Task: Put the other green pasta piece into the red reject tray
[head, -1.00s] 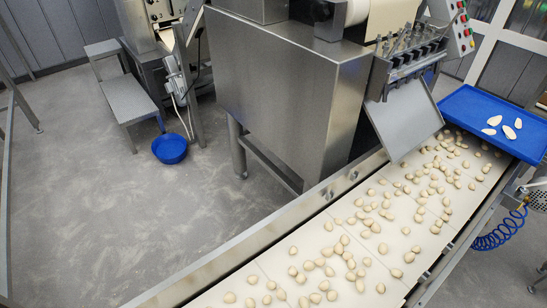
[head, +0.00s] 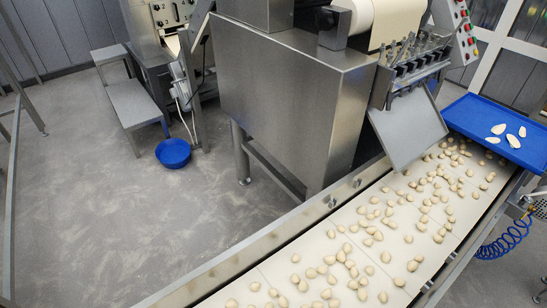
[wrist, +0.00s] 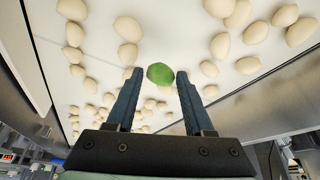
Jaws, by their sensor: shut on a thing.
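The green pasta piece (wrist: 160,74) shows in the wrist view between the tips of my gripper (wrist: 158,79). My gripper is shut on it, with a dark finger on either side. The white belt with many pale pieces is behind it in that view. Whether the piece is clear of the belt is hard to tell. My gripper and the green piece do not show in the head view. No red tray shows in either view.
The white conveyor belt (head: 231,289) carries many pale pasta pieces between metal side rails. A blue tray (head: 481,107) with several pale pieces stands at its far right. A steel machine (head: 290,105) stands behind the belt. A blue bowl (head: 173,153) is on the open grey floor.

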